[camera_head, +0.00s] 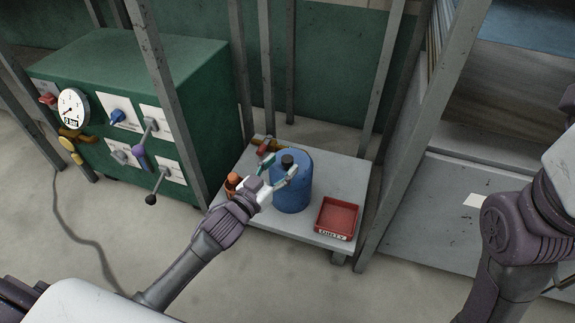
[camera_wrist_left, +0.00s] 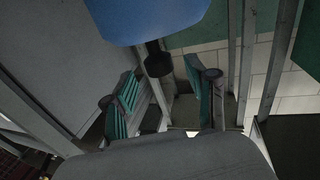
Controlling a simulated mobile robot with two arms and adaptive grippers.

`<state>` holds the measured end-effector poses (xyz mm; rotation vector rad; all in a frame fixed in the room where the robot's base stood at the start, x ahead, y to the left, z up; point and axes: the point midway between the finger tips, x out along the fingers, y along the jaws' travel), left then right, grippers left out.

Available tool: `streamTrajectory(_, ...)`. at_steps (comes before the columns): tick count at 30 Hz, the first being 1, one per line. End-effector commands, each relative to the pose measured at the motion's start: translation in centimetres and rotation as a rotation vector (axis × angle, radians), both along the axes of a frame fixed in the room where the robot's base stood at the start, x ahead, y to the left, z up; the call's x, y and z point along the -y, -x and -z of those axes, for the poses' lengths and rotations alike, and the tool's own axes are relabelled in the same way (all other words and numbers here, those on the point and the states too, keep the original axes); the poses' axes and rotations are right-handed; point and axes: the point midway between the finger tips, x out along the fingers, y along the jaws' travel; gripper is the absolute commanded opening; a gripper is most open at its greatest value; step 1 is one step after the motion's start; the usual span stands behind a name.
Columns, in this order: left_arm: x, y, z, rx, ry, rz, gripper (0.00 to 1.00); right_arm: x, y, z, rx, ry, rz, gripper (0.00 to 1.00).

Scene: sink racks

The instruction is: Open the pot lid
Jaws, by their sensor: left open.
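The blue pot (camera_head: 291,192) stands upright on a low grey table, with a black knob (camera_head: 287,161) on top. My left gripper (camera_head: 279,167) is open at the top of the pot, its teal-padded fingers spread near the knob. In the left wrist view, part of the blue pot (camera_wrist_left: 150,18) fills the top, and the black knob (camera_wrist_left: 158,62) shows between the two open fingers (camera_wrist_left: 166,88), with gaps on both sides. I cannot see a seam between lid and pot. My right arm is at the right edge; its gripper is out of view.
The grey table (camera_head: 345,180) also carries a red tray (camera_head: 337,219) with a label and a small orange-brown container (camera_head: 232,182). Metal posts (camera_head: 383,80) rise around the table. A green machine (camera_head: 150,65) with a gauge and levers stands at left.

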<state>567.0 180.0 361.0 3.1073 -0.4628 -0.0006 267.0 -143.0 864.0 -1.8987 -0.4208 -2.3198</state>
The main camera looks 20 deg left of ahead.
Motion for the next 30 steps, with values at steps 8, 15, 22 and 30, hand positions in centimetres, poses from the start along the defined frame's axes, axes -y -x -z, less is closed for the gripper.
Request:
streamTrajectory(8, 0.9, -3.0, 0.1, 0.001, 0.0, 0.0, 0.57, -0.1, 1.3, -0.4, 0.049, 0.003, 0.002, 0.4)
streamTrajectory(15, 1.0, -3.2, 0.0, 0.0, 0.001, 0.0, 0.57, -0.1, 1.4, -0.6, 0.053, 0.004, 0.003, 0.4)
streamTrajectory(22, 1.0, -3.2, 0.0, 0.0, 0.0, 0.0, 0.34, -0.1, 1.4, -0.6, 0.053, 0.004, 0.003, 0.4)
streamTrajectory(30, 1.0, -3.2, 0.0, 0.0, 0.0, 0.0, 0.0, -0.1, 1.4, -0.6, 0.054, 0.004, 0.002, 0.4)
